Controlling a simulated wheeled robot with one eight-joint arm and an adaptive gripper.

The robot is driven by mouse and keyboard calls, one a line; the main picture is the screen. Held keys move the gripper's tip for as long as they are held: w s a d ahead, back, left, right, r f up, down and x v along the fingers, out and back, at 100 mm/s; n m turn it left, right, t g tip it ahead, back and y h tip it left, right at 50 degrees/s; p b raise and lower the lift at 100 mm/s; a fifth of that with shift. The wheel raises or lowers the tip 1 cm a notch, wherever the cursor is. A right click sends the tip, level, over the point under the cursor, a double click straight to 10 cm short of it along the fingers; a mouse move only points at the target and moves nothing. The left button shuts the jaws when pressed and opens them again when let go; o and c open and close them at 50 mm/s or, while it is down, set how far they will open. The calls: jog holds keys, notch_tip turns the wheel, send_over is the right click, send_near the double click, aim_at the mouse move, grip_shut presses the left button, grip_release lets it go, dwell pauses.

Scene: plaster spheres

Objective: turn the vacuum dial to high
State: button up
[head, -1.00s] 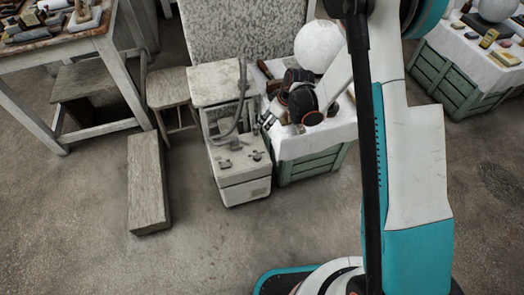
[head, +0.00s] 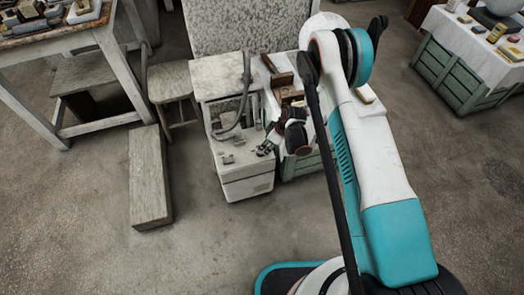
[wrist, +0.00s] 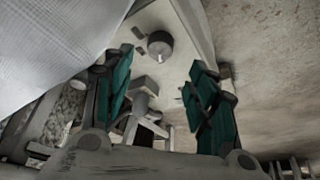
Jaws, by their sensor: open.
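The vacuum (head: 248,186) is a worn whitish box with a grey hose rising from its sloped top. Small grey controls (head: 228,159) show on that top in the head view. In the wrist view a round grey dial (wrist: 160,45) stands on the pale panel, with small dark pieces beside it. My gripper (head: 266,148) is at the right edge of the vacuum's top. In the wrist view its two green-padded fingers (wrist: 161,68) are spread, with the dial showing beyond and between their tips, apart from both. Any dial markings are too small to read.
A green crate (head: 302,164) with a white cloth and tools stands close against the vacuum's right side. White cloth (wrist: 50,45) fills the wrist view's upper left. A stool (head: 170,82) and a wooden block (head: 149,178) are at left. The floor in front is clear.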

jog(key=b+x, duration=0.1)
jog(key=x, duration=0.7)
jog(key=c, duration=1)
